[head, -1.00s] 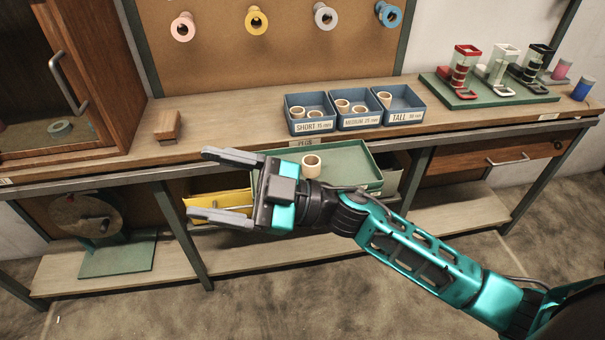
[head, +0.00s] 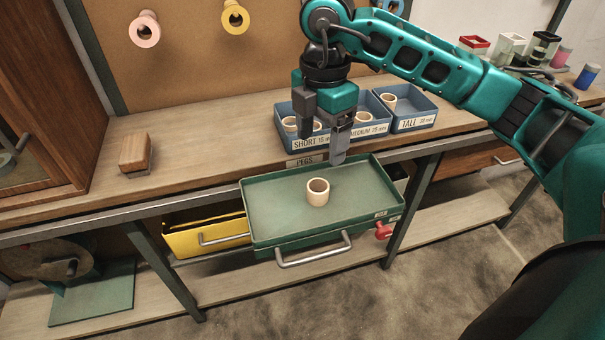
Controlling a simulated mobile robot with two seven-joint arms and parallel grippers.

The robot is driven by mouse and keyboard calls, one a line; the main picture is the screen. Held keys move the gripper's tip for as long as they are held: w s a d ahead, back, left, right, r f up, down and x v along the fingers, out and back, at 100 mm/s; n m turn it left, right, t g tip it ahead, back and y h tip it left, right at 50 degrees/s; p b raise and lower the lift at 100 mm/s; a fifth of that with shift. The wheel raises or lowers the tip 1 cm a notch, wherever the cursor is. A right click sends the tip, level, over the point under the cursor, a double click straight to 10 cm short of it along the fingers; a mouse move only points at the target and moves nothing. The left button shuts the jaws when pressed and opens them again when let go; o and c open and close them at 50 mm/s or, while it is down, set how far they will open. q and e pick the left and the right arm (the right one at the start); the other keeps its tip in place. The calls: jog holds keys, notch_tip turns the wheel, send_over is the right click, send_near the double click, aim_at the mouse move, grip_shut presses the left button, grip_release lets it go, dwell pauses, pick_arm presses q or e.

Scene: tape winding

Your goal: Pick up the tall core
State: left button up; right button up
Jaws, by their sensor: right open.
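A pale, ring-shaped core (head: 318,191) stands upright on the green tray (head: 275,215) below the bench edge. Another pale core (head: 389,100) is in the blue bin labelled TALL (head: 418,122), leaning on its rim side. My right gripper (head: 322,146) points down, open and empty. In the picture it overlaps the SHORT and MEDIUM bins, above and behind the core on the tray, apart from both cores. Its hand hides part of those bins. My left gripper is not in view.
Blue SHORT (head: 310,143) and MEDIUM (head: 369,131) bins hold other cores. A wooden block (head: 135,153) lies on the bench at left. A yellow drawer (head: 205,238) is beside the tray. Coloured spools (head: 145,29) hang on the back board. The tray around its core is clear.

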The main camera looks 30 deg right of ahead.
jog(key=b, duration=0.1)
send_over(319, 187)
jog(key=s+a, duration=0.1)
jog(key=s, duration=0.1)
notch_tip(319, 187, down, 7)
jog(key=shift+w+a+f, duration=0.1)
jog(key=shift+w, duration=0.05)
jog(key=shift+f, duration=0.5)
notch_tip(319, 187, down, 4)
jog(key=shift+w+r+b, duration=0.15)
jog(key=shift+b, duration=0.3)
jog(key=shift+f, duration=0.35)
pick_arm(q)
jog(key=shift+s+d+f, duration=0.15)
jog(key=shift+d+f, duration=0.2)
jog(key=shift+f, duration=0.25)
pick_arm(e)
jog(key=shift+f, duration=0.1)
